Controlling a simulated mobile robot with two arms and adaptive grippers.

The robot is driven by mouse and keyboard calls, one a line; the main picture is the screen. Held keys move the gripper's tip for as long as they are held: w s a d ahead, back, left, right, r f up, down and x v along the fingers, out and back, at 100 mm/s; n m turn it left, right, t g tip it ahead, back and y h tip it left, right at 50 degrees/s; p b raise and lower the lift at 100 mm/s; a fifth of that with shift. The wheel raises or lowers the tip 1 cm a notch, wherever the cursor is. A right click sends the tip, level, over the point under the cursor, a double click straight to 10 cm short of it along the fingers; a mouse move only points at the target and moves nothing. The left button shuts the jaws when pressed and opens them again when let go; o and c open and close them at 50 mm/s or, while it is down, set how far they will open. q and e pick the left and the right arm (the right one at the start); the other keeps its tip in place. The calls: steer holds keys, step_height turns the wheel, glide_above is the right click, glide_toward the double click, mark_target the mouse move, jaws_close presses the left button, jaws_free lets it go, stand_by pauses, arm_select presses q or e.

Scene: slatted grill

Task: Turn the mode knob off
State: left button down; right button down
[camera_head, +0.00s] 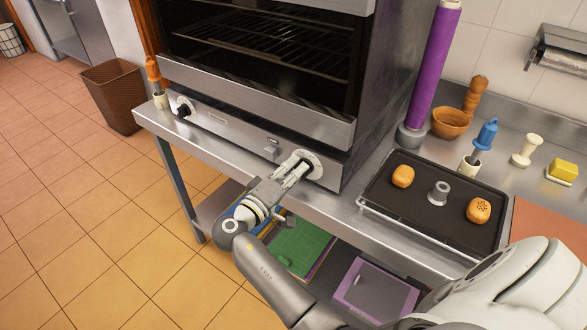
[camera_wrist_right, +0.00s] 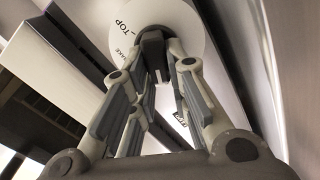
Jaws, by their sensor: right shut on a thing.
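The oven (camera_head: 262,110) stands on a steel table, with a control panel along its lower front. My right gripper (camera_head: 298,168) is at the right knob on that panel. Its fingers are shut on the mode knob (camera_wrist_right: 153,50), whose dark grip sits between the fingertips in the right wrist view. The white round dial (camera_wrist_right: 190,28) behind it carries lettering that includes "TOP" and "BAKE". In the head view the fingers hide most of the knob, and the dial (camera_head: 313,165) shows around them. My left gripper is not in view.
Another black knob (camera_head: 183,108) is at the panel's left end, and a small switch (camera_head: 271,149) is near the middle. A black tray (camera_head: 440,222) with buns and a salt shaker lies right of the oven. Cutting boards (camera_head: 300,247) are on the lower shelf.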

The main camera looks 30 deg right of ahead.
steer(key=shift+r, duration=0.1)
stand_by(0.3)
steer(key=c, duration=1.4)
jaws_free()
